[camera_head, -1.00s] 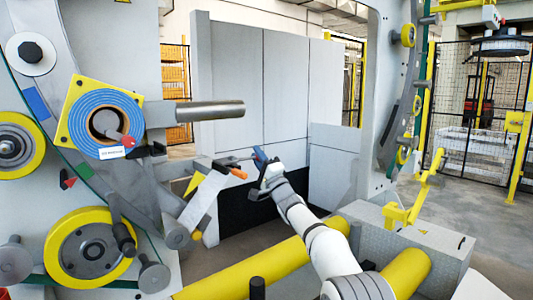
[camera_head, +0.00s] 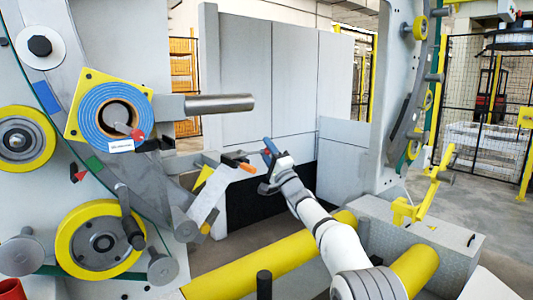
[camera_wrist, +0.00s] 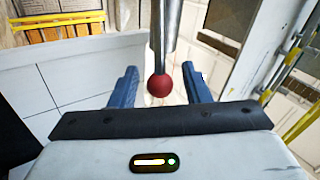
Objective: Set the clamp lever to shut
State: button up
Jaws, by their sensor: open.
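A metal lever rod (camera_wrist: 165,35) with a red ball knob (camera_wrist: 159,85) comes down from the top of the wrist view. The knob lies between the two blue fingers of my open gripper (camera_wrist: 160,88), with a visible gap on each side. In the head view my gripper (camera_head: 270,151) is near the middle, at the right end of a thin rod beside the grey arm with an orange tip (camera_head: 246,168). The knob is small there and partly hidden by the fingers. The frames do not show clearly whether the lever is shut.
A blue coil (camera_head: 108,108) sits on a yellow plate on the machine at left, with a thick grey bar (camera_head: 219,103) sticking out. A yellow roller (camera_head: 240,265) lies below my arm.

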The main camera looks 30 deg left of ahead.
jog(key=b+v, duration=0.2)
jog(key=v, duration=0.5)
jog(key=shift+d+f, duration=0.25)
jog(key=shift+s, duration=0.1)
